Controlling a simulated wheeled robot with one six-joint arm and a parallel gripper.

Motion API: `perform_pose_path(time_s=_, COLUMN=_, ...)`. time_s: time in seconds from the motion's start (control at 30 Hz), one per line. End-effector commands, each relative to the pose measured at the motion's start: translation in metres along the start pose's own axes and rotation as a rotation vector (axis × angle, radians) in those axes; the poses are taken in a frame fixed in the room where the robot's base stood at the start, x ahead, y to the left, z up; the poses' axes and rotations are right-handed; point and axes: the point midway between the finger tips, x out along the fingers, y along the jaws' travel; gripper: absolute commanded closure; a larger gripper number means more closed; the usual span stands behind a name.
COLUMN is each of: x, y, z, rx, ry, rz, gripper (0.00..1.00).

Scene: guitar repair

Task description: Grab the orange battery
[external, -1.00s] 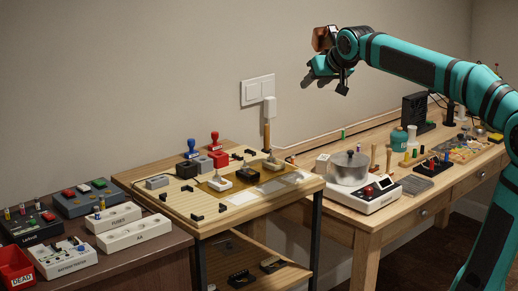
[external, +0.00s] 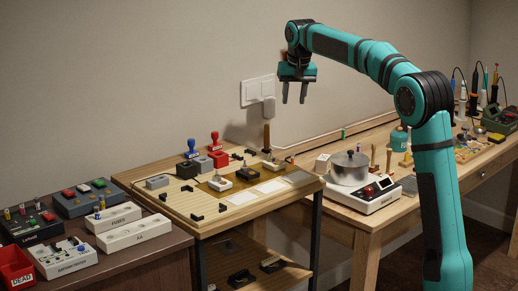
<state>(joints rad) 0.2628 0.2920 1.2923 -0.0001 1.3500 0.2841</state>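My gripper (external: 295,98) hangs in the air above the back of the middle bench, in front of the wall. Its two fingers point down and stand apart, with nothing between them. Several small upright cells (external: 22,211) stand in a dark charger (external: 28,230) on the left cabinet, far to the left of and below my gripper. Small upright cells (external: 99,210) also stand in the white holder marked FUSES (external: 112,218). They are too small to tell surely which one is the orange battery.
A white holder marked AA (external: 140,235), a battery tester (external: 66,259) and a red DEAD bin (external: 14,270) crowd the left cabinet. The middle bench (external: 160,200) holds stamps (external: 214,141) and small blocks. A pot (external: 350,168) stands right on a scale.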

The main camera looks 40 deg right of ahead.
Motion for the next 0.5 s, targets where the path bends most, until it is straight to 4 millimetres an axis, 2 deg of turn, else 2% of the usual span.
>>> perform_pose_path(time_s=0.03, x=0.014, y=0.003, z=-0.011, rx=0.013, ry=-0.031, rz=0.011, gripper=0.62)
perform_pose_path(time_s=0.2, x=0.047, y=0.013, z=-0.035, rx=0.054, ry=-0.123, rz=0.042, gripper=0.62)
perform_pose_path(time_s=0.3, x=0.061, y=0.018, z=-0.045, rx=0.071, ry=-0.162, rz=0.055, gripper=0.62)
perform_pose_path(time_s=0.5, x=0.074, y=0.022, z=-0.051, rx=0.085, ry=-0.196, rz=0.067, gripper=0.62)
